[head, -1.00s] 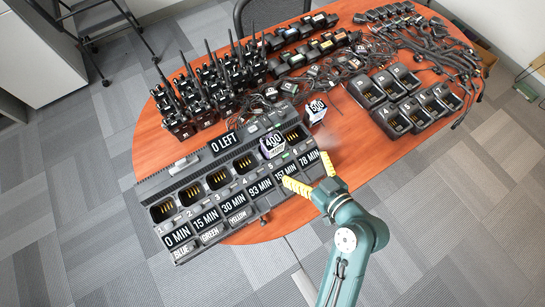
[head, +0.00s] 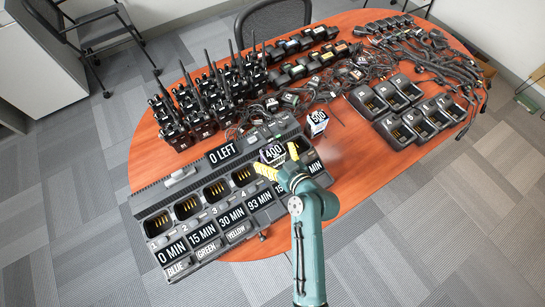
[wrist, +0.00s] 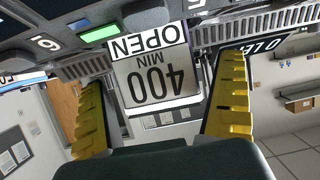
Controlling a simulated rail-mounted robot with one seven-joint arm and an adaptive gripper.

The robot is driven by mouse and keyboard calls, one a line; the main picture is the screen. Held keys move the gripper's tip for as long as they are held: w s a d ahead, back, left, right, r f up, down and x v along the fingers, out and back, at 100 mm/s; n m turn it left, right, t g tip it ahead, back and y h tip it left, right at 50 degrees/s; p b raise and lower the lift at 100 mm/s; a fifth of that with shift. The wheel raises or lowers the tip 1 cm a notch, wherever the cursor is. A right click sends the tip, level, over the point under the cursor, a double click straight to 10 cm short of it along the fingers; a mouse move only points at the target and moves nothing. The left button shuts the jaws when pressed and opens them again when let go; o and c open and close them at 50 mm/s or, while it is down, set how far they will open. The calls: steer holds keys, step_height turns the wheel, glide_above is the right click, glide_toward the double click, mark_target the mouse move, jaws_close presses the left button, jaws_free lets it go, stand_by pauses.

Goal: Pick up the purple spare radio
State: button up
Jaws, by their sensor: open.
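The spare radio (head: 273,154) with a white label reading 400 and purple edging stands in a slot of the multi-bay charger (head: 152,200). In the wrist view its label reads "400 MIN OPEN" upside down (wrist: 160,75). My gripper (head: 280,161) has yellow fingers and is open. In the wrist view the fingers (wrist: 165,85) lie on either side of the radio, with gaps visible between. I cannot tell how deep they reach along it. In the head view the fingers and wrist hide part of the radio and the charger's right end.
A block labelled 500 (head: 317,123) stands just behind the charger. Several black radios with antennas (head: 205,100) stand at the back left. Single chargers (head: 410,118) and tangled cables (head: 440,60) fill the right. Bare table lies right of my gripper.

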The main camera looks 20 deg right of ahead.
steer(key=shift+w+f, duration=0.25)
steer(key=shift+w, duration=0.2)
steer(key=c, duration=1.3)
step_height(320, 180, up, 10)
steer(key=shift+r+p, duration=0.1)
steer(key=shift+p, duration=1.05)
